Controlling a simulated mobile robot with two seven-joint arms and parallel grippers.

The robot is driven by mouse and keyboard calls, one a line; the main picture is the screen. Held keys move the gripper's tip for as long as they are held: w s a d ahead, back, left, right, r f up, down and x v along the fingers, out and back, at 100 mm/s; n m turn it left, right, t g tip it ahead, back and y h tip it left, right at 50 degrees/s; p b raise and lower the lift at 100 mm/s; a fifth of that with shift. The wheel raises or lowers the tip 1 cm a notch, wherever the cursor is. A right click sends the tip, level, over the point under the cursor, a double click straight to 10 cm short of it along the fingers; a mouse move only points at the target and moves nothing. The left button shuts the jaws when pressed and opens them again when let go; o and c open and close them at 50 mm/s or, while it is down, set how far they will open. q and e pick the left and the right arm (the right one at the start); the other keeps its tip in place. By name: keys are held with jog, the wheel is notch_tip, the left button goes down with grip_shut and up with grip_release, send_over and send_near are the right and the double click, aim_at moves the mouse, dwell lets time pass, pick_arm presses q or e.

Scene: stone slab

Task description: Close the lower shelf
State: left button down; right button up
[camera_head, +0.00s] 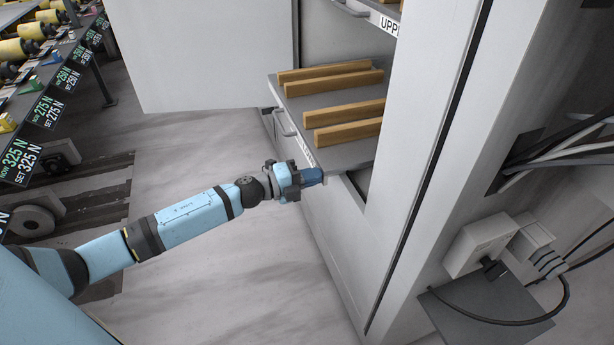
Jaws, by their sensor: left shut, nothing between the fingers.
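The lower shelf (345,153) is a grey sliding tray that sticks out of a white cabinet. It carries several wooden bars (343,132) and has a handle (284,122) and a label on its front edge. My left gripper (318,177) is shut and empty, with its fingertips at the near front corner of the shelf. I cannot tell whether they touch it. My right gripper is not in view.
The upper shelf (376,18) shows at the top edge. An open white cabinet door (200,55) stands behind the shelf. A socket box (480,243) and cables are at right. A rack with rollers and force displays (50,105) is at left. The floor between is clear.

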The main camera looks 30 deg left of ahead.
aim_at(370, 162)
pick_arm(q)
jog(key=p+x, duration=0.1)
jog(key=x, duration=1)
jog(key=shift+w+d+r, duration=0.1)
jog(key=shift+w+r, duration=0.05)
jog(key=shift+w, duration=0.05)
jog(key=x, duration=0.4)
jog(key=shift+w+d, duration=0.1)
jog(key=x, duration=0.3)
jog(key=shift+w+d, duration=0.2)
jog(key=shift+w, duration=0.05)
jog(key=shift+w+d, duration=0.1)
jog(key=shift+w, duration=0.05)
jog(key=shift+r, duration=0.1)
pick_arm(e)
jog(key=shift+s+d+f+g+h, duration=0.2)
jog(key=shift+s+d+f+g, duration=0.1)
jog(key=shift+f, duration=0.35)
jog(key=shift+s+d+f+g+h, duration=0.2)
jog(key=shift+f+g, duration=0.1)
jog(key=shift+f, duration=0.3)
pick_arm(q)
jog(key=shift+w+r, duration=0.1)
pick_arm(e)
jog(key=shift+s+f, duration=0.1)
